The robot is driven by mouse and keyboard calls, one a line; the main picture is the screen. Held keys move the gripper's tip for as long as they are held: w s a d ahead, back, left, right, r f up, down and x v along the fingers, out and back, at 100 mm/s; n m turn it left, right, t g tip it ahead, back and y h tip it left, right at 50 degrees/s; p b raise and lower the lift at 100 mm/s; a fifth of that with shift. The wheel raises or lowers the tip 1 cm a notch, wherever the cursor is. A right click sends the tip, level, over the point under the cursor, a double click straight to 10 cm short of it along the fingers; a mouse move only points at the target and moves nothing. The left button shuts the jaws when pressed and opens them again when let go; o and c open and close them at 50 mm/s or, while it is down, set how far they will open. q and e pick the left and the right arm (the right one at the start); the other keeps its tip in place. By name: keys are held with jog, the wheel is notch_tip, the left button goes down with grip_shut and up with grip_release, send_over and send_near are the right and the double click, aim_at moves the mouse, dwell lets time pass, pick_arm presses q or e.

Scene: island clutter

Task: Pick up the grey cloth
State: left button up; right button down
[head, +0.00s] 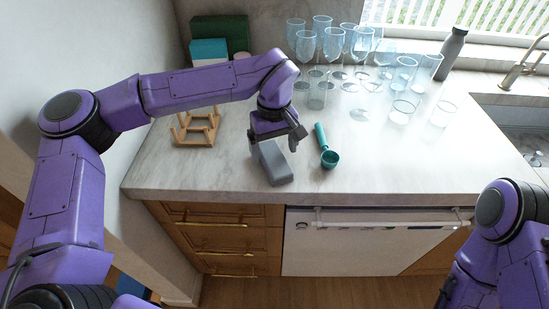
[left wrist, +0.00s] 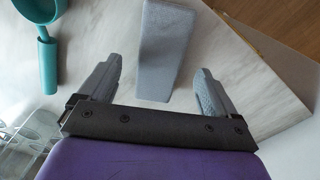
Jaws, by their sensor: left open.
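The grey cloth (head: 275,168) looks like a folded, elongated grey block lying on the light marble counter near its front edge. It also shows in the left wrist view (left wrist: 168,40), with its near end between and just ahead of the two fingers. My left gripper (head: 276,143) is open above the cloth and partly hides its far end in the head view. In the left wrist view the fingers (left wrist: 158,70) stand on either side of the cloth's line, with gaps on both sides. My right arm shows at the lower right, but its gripper is not visible.
A teal scoop (head: 326,150) lies just right of the cloth. A wooden rack (head: 196,130) stands to the left. Several clear glasses (head: 334,45) and a grey bottle (head: 452,52) stand at the back. The counter (head: 400,165) is clear at front right.

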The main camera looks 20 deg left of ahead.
aim_at(274, 157)
pick_arm(q)
notch_tip(274, 157, down, 4)
jog(key=shift+r, duration=0.2)
jog(key=c, duration=1.1)
notch_tip(274, 157, up, 10)
jog(key=shift+b, duration=0.35)
jog(key=shift+c, duration=0.2)
jog(key=shift+o, duration=1.1)
jog(key=shift+w, duration=0.1)
